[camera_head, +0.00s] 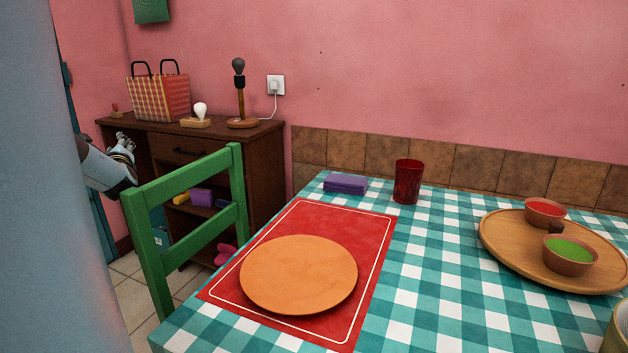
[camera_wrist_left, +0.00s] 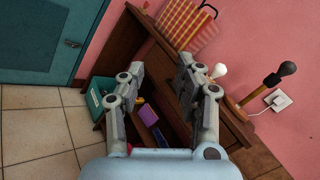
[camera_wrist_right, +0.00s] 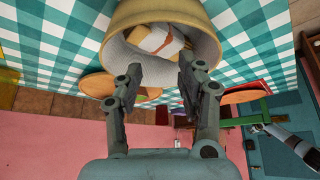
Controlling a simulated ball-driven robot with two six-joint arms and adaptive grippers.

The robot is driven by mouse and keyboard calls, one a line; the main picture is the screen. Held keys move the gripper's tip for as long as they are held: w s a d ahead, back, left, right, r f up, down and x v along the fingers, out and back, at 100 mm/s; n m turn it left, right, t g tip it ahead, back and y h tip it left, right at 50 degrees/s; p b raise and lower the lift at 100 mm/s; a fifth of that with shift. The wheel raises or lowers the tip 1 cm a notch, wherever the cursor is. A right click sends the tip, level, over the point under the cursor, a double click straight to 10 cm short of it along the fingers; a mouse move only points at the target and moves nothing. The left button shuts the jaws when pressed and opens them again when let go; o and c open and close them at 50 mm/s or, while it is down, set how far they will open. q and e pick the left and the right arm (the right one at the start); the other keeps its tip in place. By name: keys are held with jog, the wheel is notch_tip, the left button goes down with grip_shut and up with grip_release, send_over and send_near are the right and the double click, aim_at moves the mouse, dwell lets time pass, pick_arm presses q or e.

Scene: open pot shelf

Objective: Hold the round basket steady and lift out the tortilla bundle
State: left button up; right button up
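The round basket (camera_wrist_right: 207,35) is tan outside with a pale cloth lining. It fills the top of the right wrist view, with its opening towards the camera. Only a sliver of what looks like the same basket (camera_head: 619,332) shows at the lower right corner of the head view. The tortilla bundle (camera_wrist_right: 155,40), white with a tan band, lies inside it. My right gripper (camera_wrist_right: 158,78) is open and empty at the basket's near rim; I cannot tell whether it touches. My left gripper (camera_wrist_left: 160,78) is open and empty, far from the basket, beside the green chair in the head view (camera_head: 124,144).
A checked table (camera_head: 430,305) carries an orange plate (camera_head: 298,274) on a red placemat (camera_head: 330,222), a red cup (camera_head: 408,182), purple napkins (camera_head: 345,184) and a wooden tray (camera_head: 500,245) with sauce bowls. A green chair (camera_head: 190,245) and brown cabinet (camera_head: 262,160) stand at left.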

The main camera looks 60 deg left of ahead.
pick_arm(q)
jog(key=w+d+r+n+t+y, duration=0.1)
jog(key=w+r+t, duration=0.1)
jog(key=w+r, duration=0.55)
jog(key=w+r+t+y, duration=0.1)
jog(key=w+r, duration=0.3)
jog(key=w, duration=0.7)
jog(key=w+d+n+g+h, duration=0.9)
jog(key=w+d+n, duration=0.7)
jog(key=w+d, duration=1.15)
jog(key=w+d+f+m+t+h, duration=0.1)
jog(key=w+d+f+h, duration=0.15)
jog(key=d, duration=0.45)
jog(key=w+d+f+m+t+h, duration=0.15)
jog(key=w+d, duration=0.25)
jog(key=d, duration=0.4)
jog(key=m+t+h, duration=0.3)
jog(key=m+h, duration=0.6)
jog(key=h, duration=0.1)
send_near(627, 316)
jog(key=f, duration=0.3)
jog(key=d+f, duration=0.1)
jog(key=f, duration=0.6)
jog(key=shift+w+d+f, duration=0.15)
jog(key=shift+d+f, duration=0.05)
jog(key=shift+d, duration=0.1)
